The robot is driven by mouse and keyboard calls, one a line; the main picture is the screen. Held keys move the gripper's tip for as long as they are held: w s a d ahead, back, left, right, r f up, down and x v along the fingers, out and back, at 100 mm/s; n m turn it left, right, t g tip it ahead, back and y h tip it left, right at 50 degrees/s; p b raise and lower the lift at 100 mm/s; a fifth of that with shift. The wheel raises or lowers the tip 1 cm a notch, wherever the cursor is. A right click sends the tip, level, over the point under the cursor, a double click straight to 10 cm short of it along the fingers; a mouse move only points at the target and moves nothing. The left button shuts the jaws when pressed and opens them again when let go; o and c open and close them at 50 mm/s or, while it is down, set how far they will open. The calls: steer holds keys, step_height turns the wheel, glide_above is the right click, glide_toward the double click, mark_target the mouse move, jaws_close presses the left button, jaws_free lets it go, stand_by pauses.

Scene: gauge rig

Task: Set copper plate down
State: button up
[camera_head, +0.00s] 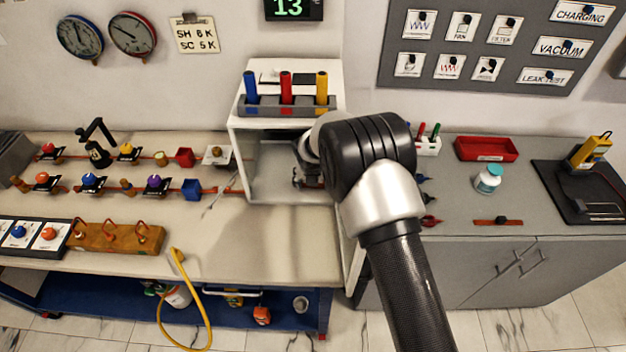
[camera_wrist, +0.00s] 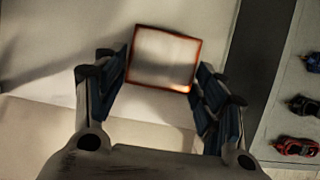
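The copper plate (camera_wrist: 163,60) shows in the wrist view as a square with a copper-orange rim and a pale, shiny face. My gripper (camera_wrist: 161,78) has one finger against its left edge and one against its right edge, so it appears shut on the plate. In the head view my gripper (camera_head: 306,178) reaches into the open front of the white cubby (camera_head: 236,150). My arm hides much of the gripper there, and I cannot make out the plate. Whether the plate touches a surface below cannot be told.
A rack (camera_head: 286,107) with blue, red and yellow tubes stands on top of the cubby. The left bench (camera_head: 270,250) has bare room at its front right. On the right counter are a red tray (camera_head: 486,149) and a white jar (camera_head: 488,180).

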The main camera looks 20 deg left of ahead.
steer(key=shift+o, duration=1.1)
steer(key=shift+r, duration=0.5)
steer(key=p+v, duration=0.2)
steer(key=v, duration=0.4)
steer(key=shift+s+r, duration=0.3)
steer(key=shift+s, duration=0.05)
